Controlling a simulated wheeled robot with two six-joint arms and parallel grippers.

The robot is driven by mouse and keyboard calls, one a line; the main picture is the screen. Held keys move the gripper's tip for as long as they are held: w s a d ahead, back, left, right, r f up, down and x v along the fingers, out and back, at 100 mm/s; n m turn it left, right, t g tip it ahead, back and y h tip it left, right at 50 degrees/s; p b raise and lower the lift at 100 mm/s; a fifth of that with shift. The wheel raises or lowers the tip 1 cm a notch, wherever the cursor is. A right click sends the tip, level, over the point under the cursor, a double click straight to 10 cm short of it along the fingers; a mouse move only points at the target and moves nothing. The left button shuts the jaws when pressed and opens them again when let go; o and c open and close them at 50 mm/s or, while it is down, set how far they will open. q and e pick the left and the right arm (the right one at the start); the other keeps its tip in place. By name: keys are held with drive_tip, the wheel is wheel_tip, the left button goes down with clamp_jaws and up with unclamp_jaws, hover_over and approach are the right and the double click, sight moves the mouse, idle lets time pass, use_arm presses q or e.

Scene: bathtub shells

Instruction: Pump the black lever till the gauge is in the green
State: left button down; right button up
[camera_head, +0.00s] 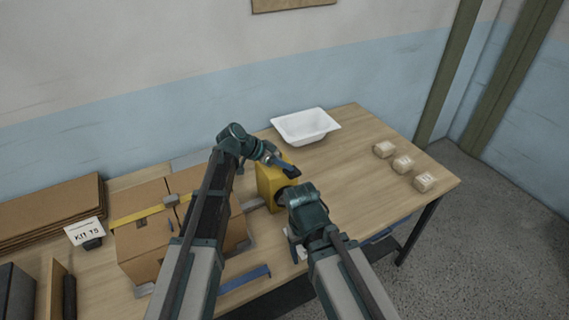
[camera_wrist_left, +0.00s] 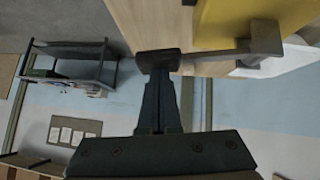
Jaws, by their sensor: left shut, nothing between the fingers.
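The yellow pump box (camera_head: 266,184) stands on the wooden table near the middle; part of it shows at the top of the left wrist view (camera_wrist_left: 235,22). A grey lever arm (camera_wrist_left: 240,53) runs from it to a black grip (camera_wrist_left: 157,62), which also shows in the head view (camera_head: 291,170). My left gripper (camera_head: 276,160) is shut and empty, its fingertips (camera_wrist_left: 158,80) at the black grip; I cannot tell if they touch it. My right gripper is mostly hidden behind its own wrist, in front of the box. I cannot read a gauge in either view.
A white tub shell (camera_head: 306,126) lies behind the box. A taped cardboard box (camera_head: 150,235), a "KIT 75" sign (camera_head: 85,232) and flat cardboard (camera_head: 50,212) are at the left. The table between tub and rolls is clear.

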sight(287, 176)
use_arm(q)
drive_tip(key=f, duration=0.1)
drive_tip(key=f+t+b, duration=0.1)
drive_tip(key=s+f+b, duration=0.1)
drive_tip(key=shift+s+d+m+y, duration=0.1)
drive_tip(key=shift+d+m+y, duration=0.15)
drive_tip(key=shift+m+y, duration=0.15)
drive_tip(key=shift+f+t+b, duration=0.5)
drive_tip(key=shift+b, duration=0.15)
drive_tip(key=shift+f+b, duration=0.5)
drive_tip(key=shift+s, duration=0.2)
